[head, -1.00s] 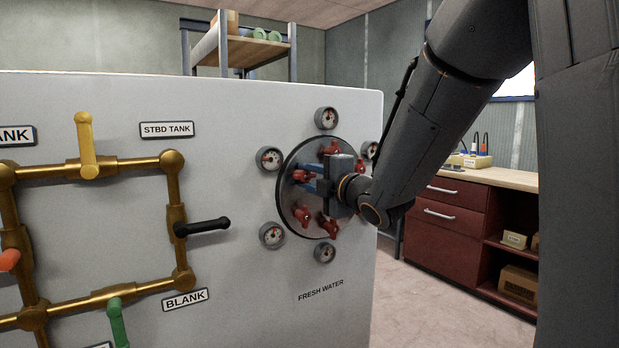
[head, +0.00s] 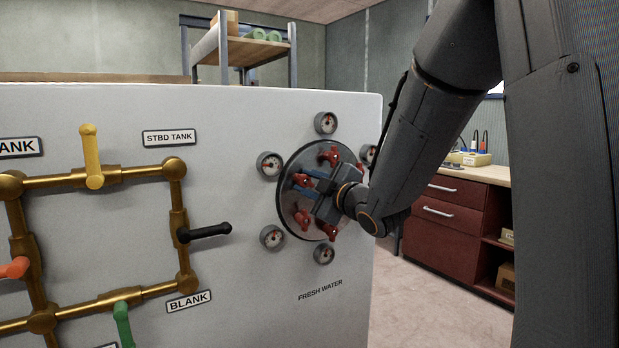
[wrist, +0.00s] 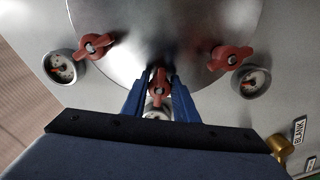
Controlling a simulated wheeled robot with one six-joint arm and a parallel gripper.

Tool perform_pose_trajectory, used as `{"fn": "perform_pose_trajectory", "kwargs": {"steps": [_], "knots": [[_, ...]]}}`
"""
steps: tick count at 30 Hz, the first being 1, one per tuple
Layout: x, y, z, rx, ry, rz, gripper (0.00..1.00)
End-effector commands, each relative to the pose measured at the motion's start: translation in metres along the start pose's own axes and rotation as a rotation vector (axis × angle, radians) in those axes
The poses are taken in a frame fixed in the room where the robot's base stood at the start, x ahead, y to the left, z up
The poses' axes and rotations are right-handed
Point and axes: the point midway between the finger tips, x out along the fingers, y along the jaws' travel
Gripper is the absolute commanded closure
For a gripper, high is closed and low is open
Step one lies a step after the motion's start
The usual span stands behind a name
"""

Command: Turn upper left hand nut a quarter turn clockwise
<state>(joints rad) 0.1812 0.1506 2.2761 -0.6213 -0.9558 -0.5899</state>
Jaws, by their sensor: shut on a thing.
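A round metal cover (head: 292,215) on the white panel carries several red wing nuts around its edge. The upper left nut (head: 303,181) sits between the blue fingers of my gripper (head: 306,182). In the wrist view my gripper (wrist: 158,90) is shut on this nut (wrist: 159,80), one finger on each side. Its wing lies roughly along the fingers. The other nuts, such as the top nut (head: 330,156) and the lower left nut (head: 303,219), are free. My gripper's body hides part of the cover.
Small round gauges ring the cover, such as the upper left gauge (head: 269,164) and lower left gauge (head: 272,237). Brass pipes with a black handle (head: 208,232) and a yellow handle (head: 91,160) stand out at left. Red drawers (head: 448,213) stand behind at right.

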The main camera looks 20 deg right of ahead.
Motion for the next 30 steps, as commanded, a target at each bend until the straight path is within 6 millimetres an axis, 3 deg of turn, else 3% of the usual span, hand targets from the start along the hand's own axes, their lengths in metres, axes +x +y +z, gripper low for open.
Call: {"fn": "perform_pose_trajectory", "kwargs": {"steps": [30], "knots": [[-0.0002, -0.0014, -0.0028, 0.895, 0.002, 0.002, 0.96]]}}
